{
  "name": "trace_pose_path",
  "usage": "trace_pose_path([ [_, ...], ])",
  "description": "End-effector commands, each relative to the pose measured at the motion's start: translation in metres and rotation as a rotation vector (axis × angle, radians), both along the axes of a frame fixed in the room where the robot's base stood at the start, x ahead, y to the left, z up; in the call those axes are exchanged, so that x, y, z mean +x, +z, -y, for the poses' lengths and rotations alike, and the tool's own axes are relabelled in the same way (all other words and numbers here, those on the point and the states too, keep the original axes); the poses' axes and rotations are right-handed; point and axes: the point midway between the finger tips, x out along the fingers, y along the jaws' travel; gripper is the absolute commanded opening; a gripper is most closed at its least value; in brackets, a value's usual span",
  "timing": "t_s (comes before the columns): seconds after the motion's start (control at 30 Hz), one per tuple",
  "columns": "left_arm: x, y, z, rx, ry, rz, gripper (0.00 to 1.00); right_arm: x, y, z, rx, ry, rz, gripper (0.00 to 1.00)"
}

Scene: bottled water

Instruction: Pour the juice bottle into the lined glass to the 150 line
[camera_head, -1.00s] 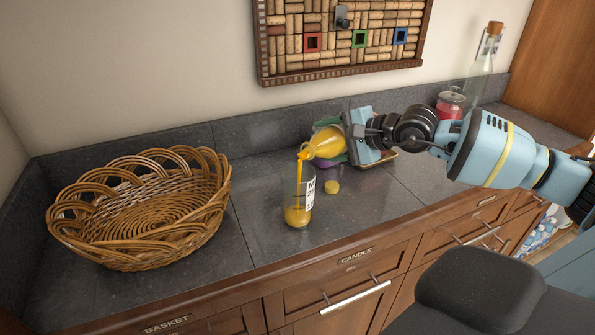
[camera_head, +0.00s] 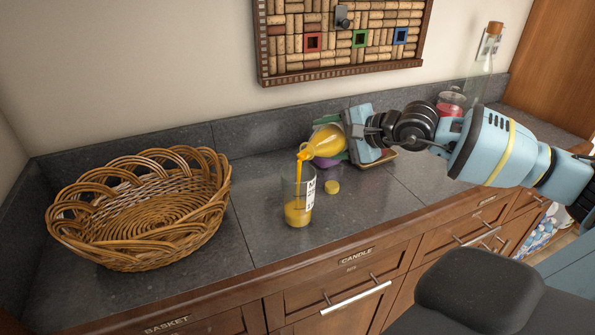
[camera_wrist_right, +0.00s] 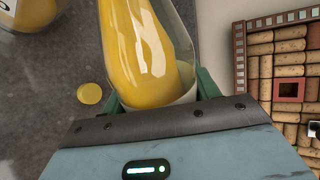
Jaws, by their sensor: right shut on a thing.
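The juice bottle (camera_head: 326,142) is tilted with its mouth to the left, above the lined glass. An orange stream runs from its mouth into the lined glass (camera_head: 298,197), which stands upright on the counter. Orange juice stands in the glass's lower part; its white label shows partly, and the 150 line cannot be read clearly. My right gripper (camera_head: 350,138) is shut on the bottle. The bottle (camera_wrist_right: 150,50) also shows in the right wrist view, between the fingers of the right gripper (camera_wrist_right: 158,92). My left gripper is not in view.
A yellow cap (camera_head: 332,187) lies on the counter right of the glass. A wicker basket (camera_head: 140,205) stands at the left. A red-filled jar (camera_head: 450,104) and a tall clear bottle (camera_head: 481,75) stand at the back right. A cork board (camera_head: 340,40) hangs behind.

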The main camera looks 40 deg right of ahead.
Motion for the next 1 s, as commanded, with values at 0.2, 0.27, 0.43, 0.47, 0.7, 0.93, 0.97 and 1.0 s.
trace_pose_path([
  [0.2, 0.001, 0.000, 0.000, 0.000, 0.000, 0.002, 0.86, 0.000, 0.002, 0.000, -0.007, 0.000, 0.005, 0.24],
  [0.27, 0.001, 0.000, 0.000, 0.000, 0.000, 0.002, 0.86, 0.000, 0.003, 0.000, -0.010, 0.001, 0.007, 0.24],
  [0.43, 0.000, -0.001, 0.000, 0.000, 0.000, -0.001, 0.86, 0.000, 0.004, 0.000, -0.017, 0.001, 0.008, 0.24],
  [0.47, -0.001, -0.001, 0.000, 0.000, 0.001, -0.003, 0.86, 0.000, 0.004, 0.000, -0.019, 0.001, 0.008, 0.24],
  [0.7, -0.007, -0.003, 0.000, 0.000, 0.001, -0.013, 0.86, 0.000, 0.005, 0.000, -0.030, 0.001, 0.012, 0.24],
  [0.93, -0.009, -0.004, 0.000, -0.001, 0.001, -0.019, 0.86, 0.000, 0.007, 0.000, -0.040, 0.000, 0.013, 0.24],
  [0.97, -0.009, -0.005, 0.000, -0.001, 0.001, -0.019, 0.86, 0.000, 0.006, 0.000, -0.042, 0.000, 0.014, 0.24],
  [1.0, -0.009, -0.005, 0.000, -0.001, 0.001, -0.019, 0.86, 0.000, 0.007, 0.000, -0.043, 0.000, 0.014, 0.24],
])
